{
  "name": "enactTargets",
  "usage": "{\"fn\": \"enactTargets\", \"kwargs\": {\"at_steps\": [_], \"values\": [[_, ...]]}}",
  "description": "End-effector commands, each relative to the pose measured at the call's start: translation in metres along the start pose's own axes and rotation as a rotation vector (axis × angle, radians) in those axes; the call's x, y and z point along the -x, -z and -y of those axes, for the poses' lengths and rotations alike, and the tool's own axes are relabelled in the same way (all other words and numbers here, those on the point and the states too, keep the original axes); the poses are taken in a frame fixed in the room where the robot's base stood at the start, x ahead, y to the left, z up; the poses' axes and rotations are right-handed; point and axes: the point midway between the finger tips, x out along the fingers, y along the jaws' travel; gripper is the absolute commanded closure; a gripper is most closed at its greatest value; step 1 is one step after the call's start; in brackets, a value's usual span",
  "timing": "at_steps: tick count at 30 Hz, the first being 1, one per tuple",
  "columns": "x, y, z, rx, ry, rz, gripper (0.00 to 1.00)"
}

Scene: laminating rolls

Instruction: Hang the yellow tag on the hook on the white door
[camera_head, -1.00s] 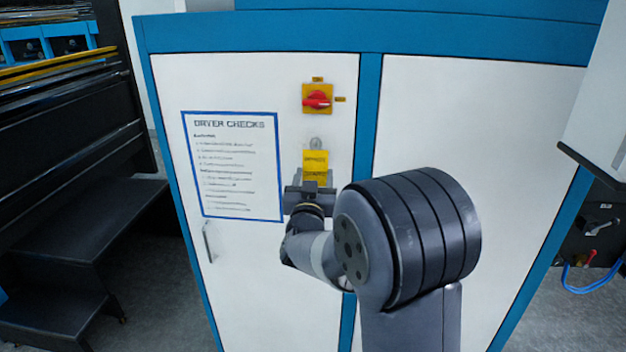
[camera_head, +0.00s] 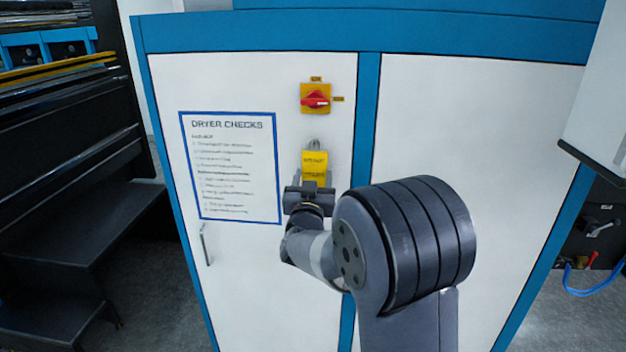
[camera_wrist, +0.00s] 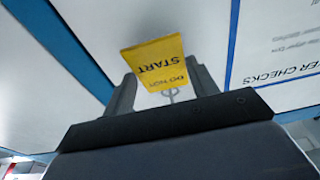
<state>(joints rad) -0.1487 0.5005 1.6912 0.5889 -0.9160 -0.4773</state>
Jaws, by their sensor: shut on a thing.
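The yellow tag (camera_head: 314,163) is upright in front of the white door (camera_head: 250,85), below the rotary switch. My gripper (camera_head: 309,187) is shut on its lower part from below. In the wrist view the tag (camera_wrist: 154,62) appears upside down between the two fingers (camera_wrist: 162,82), with the word START readable. The metal hook (camera_head: 314,143) shows just above the tag's top edge. It also shows in the wrist view (camera_wrist: 173,94), past the tag's top end. Whether the tag's hole is around the hook I cannot tell.
A red and yellow rotary switch (camera_head: 315,98) sits on the door above the hook. A blue-framed DRYER CHECKS sheet (camera_head: 232,165) is to the left, with a door handle (camera_head: 205,244) below it. Dark steps (camera_head: 80,230) stand at the far left.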

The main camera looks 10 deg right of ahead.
Motion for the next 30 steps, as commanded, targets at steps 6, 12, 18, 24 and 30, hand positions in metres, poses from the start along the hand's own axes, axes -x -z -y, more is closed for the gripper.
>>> {"fn": "enactTargets", "kwargs": {"at_steps": [6, 12, 18, 24, 30], "values": [[0.000, 0.000, 0.000, 0.000, 0.000, 0.000, 0.40], [0.000, 0.000, 0.000, 0.000, 0.000, 0.000, 0.24], [0.000, 0.000, 0.000, 0.000, 0.000, 0.000, 0.19], [0.008, -0.001, 0.001, -0.001, 0.002, -0.001, 0.19], [0.044, -0.002, 0.001, -0.002, 0.004, -0.001, 0.19]]}}
